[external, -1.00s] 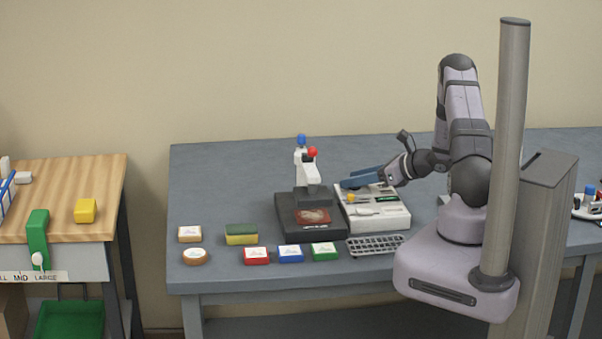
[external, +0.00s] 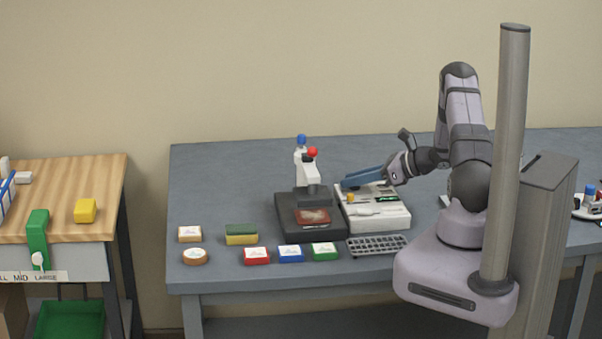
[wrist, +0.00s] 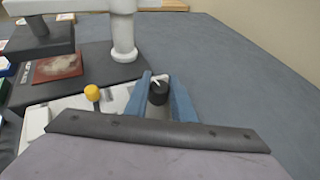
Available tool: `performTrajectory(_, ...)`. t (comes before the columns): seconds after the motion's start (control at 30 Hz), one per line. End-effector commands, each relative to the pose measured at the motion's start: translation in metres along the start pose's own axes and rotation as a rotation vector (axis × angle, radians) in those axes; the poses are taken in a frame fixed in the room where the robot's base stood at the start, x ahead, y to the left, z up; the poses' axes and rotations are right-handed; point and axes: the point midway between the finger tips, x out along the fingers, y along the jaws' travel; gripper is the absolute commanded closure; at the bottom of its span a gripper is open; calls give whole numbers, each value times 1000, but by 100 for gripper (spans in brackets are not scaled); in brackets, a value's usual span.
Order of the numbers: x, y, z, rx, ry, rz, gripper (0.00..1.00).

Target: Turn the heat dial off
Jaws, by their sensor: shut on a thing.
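The heat dial (wrist: 158,92) is a small black knob with a white pointer mark, on the white control unit (external: 378,222). In the wrist view it sits between the blue fingers of my gripper (wrist: 161,84), which are shut on it. The pointer slants toward the upper left in that view. In the external view my gripper (external: 350,182) reaches in from the right over the back of the unit, and its fingers hide the dial. A yellow-capped lever (wrist: 92,93) stands on the unit left of the fingers, clear of them.
A grey rack (external: 376,245) lies in front. Several coloured blocks sit further left. The table behind the unit is clear.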

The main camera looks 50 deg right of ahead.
Motion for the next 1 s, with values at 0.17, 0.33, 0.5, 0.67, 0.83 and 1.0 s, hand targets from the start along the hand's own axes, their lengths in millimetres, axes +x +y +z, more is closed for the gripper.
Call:
performTrajectory(0.17, 1, -2, 1, -40, -5, 85, 100)
performTrajectory(0.33, 0, -1, 2, -49, -1, 112, 100)
performTrajectory(0.5, -1, -1, 2, -48, 0, 111, 100)
performTrajectory(0.67, -1, -1, 2, -48, 0, 111, 59)
performTrajectory(0.83, -1, 0, 1, -47, 1, 111, 59)
performTrajectory(1.0, -3, -1, 0, -47, 1, 110, 59)
